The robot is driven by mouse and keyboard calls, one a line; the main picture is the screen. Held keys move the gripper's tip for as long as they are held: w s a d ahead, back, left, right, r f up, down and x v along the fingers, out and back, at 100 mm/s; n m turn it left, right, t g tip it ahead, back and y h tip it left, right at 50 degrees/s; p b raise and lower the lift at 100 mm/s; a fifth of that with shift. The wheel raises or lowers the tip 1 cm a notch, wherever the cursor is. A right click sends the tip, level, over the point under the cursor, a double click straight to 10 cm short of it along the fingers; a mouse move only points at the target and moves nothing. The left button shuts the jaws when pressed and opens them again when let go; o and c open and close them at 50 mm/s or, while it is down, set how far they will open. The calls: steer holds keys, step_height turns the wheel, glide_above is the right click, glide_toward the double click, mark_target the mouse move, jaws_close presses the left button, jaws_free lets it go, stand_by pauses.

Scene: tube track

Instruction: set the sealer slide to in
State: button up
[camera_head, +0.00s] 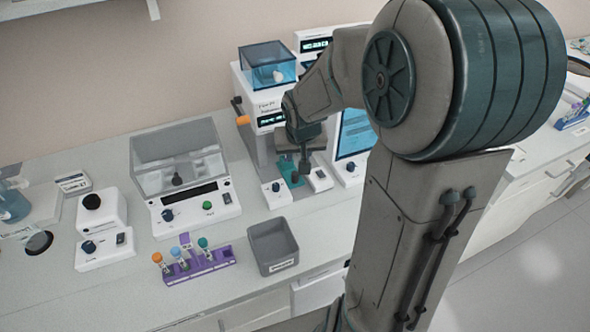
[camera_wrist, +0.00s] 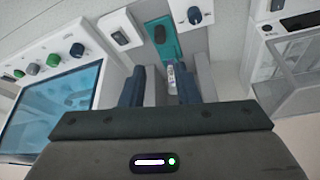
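The sealer is the white bench machine (camera_head: 262,105) with a blue clear hopper on top and an orange-knobbed lever at its left. Its teal slide (camera_head: 289,170) shows at the foot of the machine, partly hidden by my gripper; it also shows in the wrist view (camera_wrist: 163,40), with a dark round knob on it. My gripper (camera_head: 303,160) is low in front of the machine, over the slide. In the wrist view my gripper (camera_wrist: 161,72) has its two fingers apart, with a small labelled tube (camera_wrist: 171,78) visible in the gap. I cannot tell whether either finger touches it.
White control boxes (camera_head: 277,193) stand close around the slide, and a blue-screened panel (camera_head: 355,135) is to the right. A grey bin (camera_head: 273,246), a purple rack (camera_head: 195,266) with capped tubes and a clear-lidded machine (camera_head: 185,175) are to the left.

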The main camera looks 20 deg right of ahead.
mark_target(295, 173)
steer(key=b+x, duration=0.3)
steer(key=x, duration=1)
steer(key=shift+w+f+b, duration=0.15)
steer(key=shift+f+b, duration=0.2)
steer(key=shift+f, duration=0.05)
jaws_close()
steer(key=shift+w, duration=0.1)
